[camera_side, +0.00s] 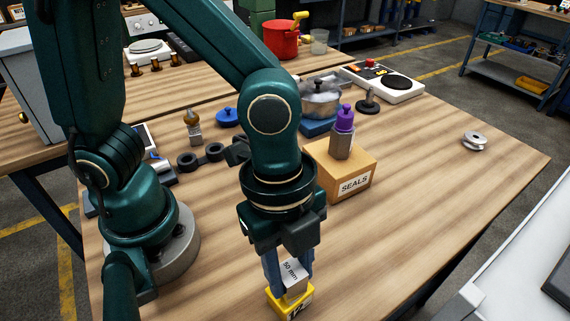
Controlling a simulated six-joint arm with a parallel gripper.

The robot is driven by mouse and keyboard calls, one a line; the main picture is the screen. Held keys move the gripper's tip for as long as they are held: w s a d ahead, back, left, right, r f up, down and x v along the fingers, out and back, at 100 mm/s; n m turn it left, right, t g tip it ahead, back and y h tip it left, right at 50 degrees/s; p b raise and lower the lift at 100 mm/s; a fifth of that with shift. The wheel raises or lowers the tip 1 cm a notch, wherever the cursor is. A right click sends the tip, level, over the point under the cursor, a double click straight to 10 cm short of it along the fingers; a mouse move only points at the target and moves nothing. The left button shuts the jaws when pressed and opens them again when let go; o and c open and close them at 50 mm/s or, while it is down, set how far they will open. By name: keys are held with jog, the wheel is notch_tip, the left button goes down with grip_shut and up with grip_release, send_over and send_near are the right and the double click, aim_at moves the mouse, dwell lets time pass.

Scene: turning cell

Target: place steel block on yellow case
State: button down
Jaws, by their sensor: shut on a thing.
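The steel block (296,285) is a small grey block with a white label reading "50 mm". My gripper (289,278) points down near the front of the table and is shut on the block. The block is directly above the case in this view. I cannot tell whether it touches the case's top, as the fingers partly hide the place between them.
A box marked SEALS (356,184) with a purple-topped bottle (343,138) on it stands behind my gripper. A metal pot (320,97), a hotplate unit (385,83) and dark rings (188,161) are farther back. A silver spool (474,141) is at right. The right tabletop is mostly clear.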

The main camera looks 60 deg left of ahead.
jog(key=shift+c, duration=2.4)
grip_release()
jog(key=shift+f, duration=0.1)
notch_tip(320, 180, up, 11)
jog(key=a, duration=0.2)
jog(key=w+a+f+n+t+y, duration=0.1)
jog(key=a+n+t, duration=0.4)
jog(key=a+n, duration=0.8)
jog(key=n, duration=0.5)
jog(key=shift+w+a+f+t+y, duration=0.25)
jog(key=shift+w+f+t+y, duration=0.05)
jog(key=shift+w+y, duration=0.1)
